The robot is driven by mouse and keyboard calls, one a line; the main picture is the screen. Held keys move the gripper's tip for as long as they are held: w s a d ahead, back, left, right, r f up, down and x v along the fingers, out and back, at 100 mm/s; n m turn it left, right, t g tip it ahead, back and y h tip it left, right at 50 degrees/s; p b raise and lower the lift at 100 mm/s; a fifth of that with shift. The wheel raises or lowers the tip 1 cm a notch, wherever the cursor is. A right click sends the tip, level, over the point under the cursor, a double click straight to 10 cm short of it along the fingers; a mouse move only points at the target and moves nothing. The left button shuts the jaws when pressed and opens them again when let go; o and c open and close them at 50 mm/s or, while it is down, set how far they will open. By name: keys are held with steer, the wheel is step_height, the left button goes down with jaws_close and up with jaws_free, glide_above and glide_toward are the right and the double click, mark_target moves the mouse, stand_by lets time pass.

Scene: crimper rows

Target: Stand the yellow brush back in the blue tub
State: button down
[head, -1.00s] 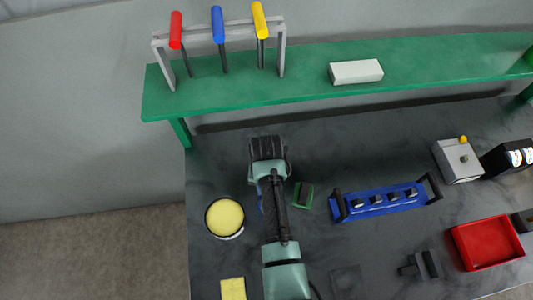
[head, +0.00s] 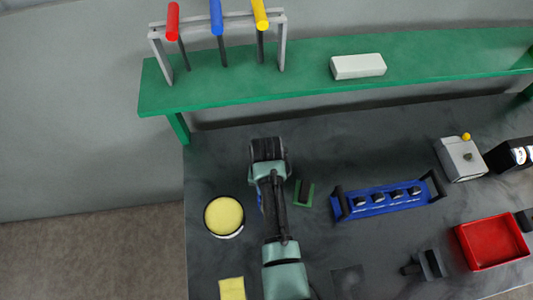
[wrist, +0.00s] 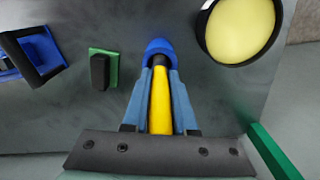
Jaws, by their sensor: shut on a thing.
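The yellow brush (wrist: 160,100) shows in the wrist view between my gripper's two blue-grey fingers, its yellow handle running along them. My gripper (wrist: 160,66) is shut on it. The blue tub (wrist: 160,46) lies just beyond the fingertips, in line with the brush. The brush's far end looks dark and is mostly hidden, so I cannot tell whether it is inside the tub or above it. In the head view my arm covers the gripper and the brush. Only a blue sliver, probably the tub (head: 261,200), shows at the arm's left edge.
A round container with a yellow top (head: 224,216) stands left of the arm. A small green holder (head: 304,194) and a blue rack (head: 389,199) are to the right. A red tray (head: 490,243) is farther right. A green shelf (head: 230,93) spans the back.

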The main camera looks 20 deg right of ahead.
steer(key=shift+f+b, duration=0.85)
steer(key=shift+f, duration=0.35)
steer(key=c, duration=0.6)
jaws_free()
step_height(320, 180, up, 13)
steer(key=shift+b, duration=0.95)
